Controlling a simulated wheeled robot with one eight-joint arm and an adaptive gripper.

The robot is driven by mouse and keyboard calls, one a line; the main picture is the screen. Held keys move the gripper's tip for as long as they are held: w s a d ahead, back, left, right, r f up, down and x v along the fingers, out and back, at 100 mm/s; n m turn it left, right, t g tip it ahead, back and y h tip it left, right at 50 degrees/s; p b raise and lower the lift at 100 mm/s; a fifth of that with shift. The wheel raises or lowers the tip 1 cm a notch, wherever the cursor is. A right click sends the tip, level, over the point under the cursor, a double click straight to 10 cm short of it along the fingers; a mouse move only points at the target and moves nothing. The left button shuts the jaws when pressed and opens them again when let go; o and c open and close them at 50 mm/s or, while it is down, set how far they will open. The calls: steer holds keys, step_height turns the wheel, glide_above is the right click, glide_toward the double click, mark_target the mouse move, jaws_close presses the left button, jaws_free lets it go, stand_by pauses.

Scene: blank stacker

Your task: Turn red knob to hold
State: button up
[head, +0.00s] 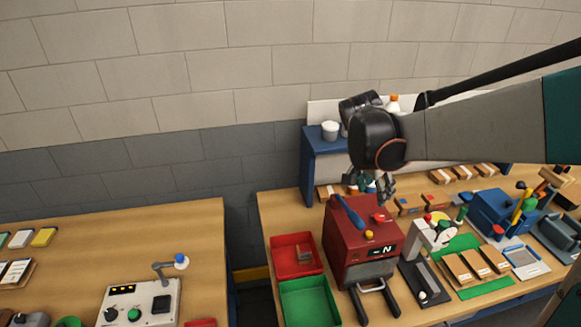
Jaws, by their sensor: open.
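A red machine (350,250) stands on the right workbench. A small red knob (379,217) sits on its top, with a yellow button or knob (369,235) in front of it and a blue lever (350,212) to its left. A dark display (382,251) on the front appears to read "-N". My gripper (371,188) hangs pointing down, behind and above the machine's top in the picture, apart from the red knob as far as I can tell. It is open, with nothing seen between its fingers. The knob's marks are too small to read.
A red tray (281,258) and a green tray (287,294) lie left of the machine. A white-and-dark press (432,236) stands close on its right. A blue shelf (310,165) is behind. A control box (139,303) is on the left bench, across a gap.

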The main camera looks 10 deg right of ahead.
mark_target(379, 217)
steer(key=b+x, duration=0.1)
steer(key=x, duration=1.2)
steer(key=shift+f+b, duration=0.2)
steer(key=shift+b, duration=0.1)
steer(key=c, duration=1.1)
